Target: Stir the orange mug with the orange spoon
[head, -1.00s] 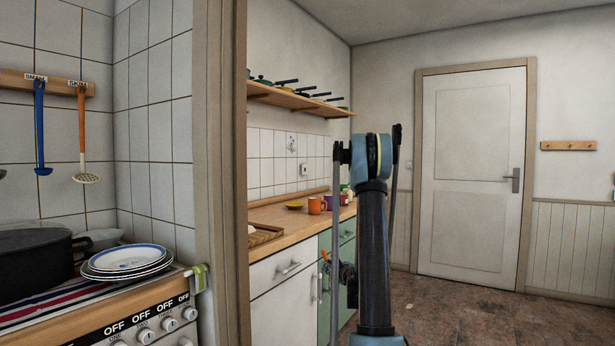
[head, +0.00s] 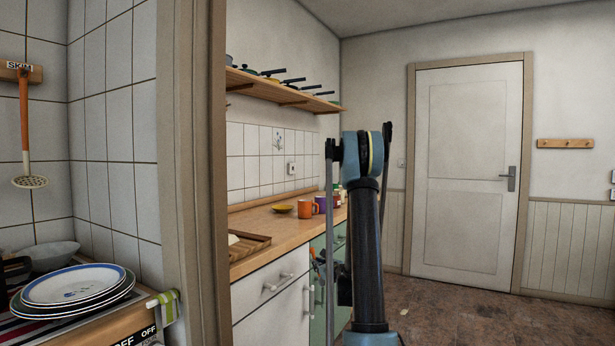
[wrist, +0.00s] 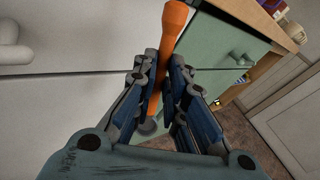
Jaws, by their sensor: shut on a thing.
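The orange mug (head: 305,208) stands upright on the wooden counter in the head view, beside a purple cup (head: 320,204). My gripper (wrist: 162,70) is shut on the orange spoon (wrist: 172,28). In the wrist view the spoon's orange handle sticks out past the fingertips, and its lower part runs between the fingers. In the head view my gripper is mostly hidden behind my arm, low in front of the cabinets and well short of the mug.
A yellow bowl (head: 281,208) and a wooden board (head: 249,243) are on the counter (head: 270,225). A door post (head: 190,180) stands at the left, near a stack of plates (head: 75,288). A shelf with pans (head: 285,90) hangs above.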

